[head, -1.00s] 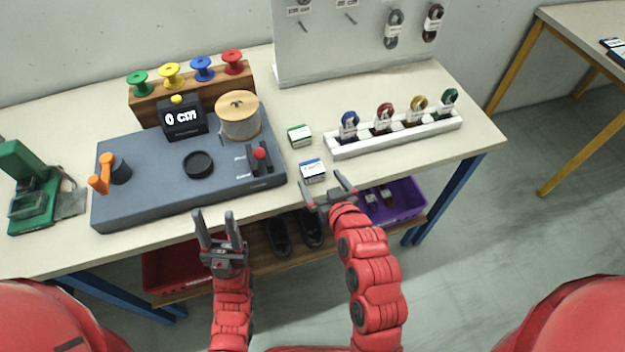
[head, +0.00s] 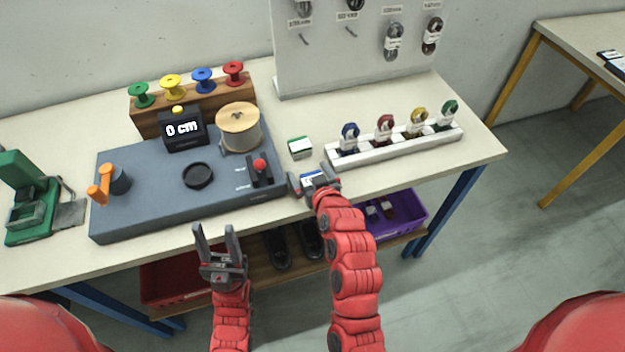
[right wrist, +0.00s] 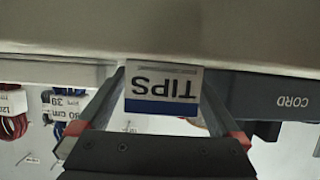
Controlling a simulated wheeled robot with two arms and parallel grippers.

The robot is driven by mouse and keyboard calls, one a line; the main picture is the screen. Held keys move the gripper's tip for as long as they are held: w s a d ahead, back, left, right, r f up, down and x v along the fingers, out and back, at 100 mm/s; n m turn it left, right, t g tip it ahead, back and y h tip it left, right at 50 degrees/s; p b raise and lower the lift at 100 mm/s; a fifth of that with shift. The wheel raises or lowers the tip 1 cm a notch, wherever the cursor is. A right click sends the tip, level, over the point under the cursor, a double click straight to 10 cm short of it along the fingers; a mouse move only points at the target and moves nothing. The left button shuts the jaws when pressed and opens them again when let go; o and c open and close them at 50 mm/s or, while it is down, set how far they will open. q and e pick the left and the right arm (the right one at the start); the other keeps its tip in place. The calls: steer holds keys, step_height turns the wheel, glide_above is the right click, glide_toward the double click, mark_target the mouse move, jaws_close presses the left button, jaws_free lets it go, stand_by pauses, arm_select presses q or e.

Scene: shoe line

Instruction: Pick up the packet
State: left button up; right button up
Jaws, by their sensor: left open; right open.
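A small white and blue packet (head: 312,178) stands on the table near its front edge, right of the grey machine. In the right wrist view the packet (right wrist: 163,90) shows upside down, with the word TIPS and a blue band. My right gripper (head: 314,182) is open, with its fingers on either side of the packet; I cannot tell whether they touch it. In the right wrist view its fingers (right wrist: 162,100) flank the packet. My left gripper (head: 215,232) is open and empty in front of the table's front edge.
A green and white box (head: 300,148) stands just behind the packet. The grey machine (head: 150,205) is close on the left. A white rack (head: 395,147) with several coiled cords is to the right. A pegboard (head: 350,50) stands behind.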

steer(key=c, duration=1.5)
steer(key=shift+o, duration=0.2)
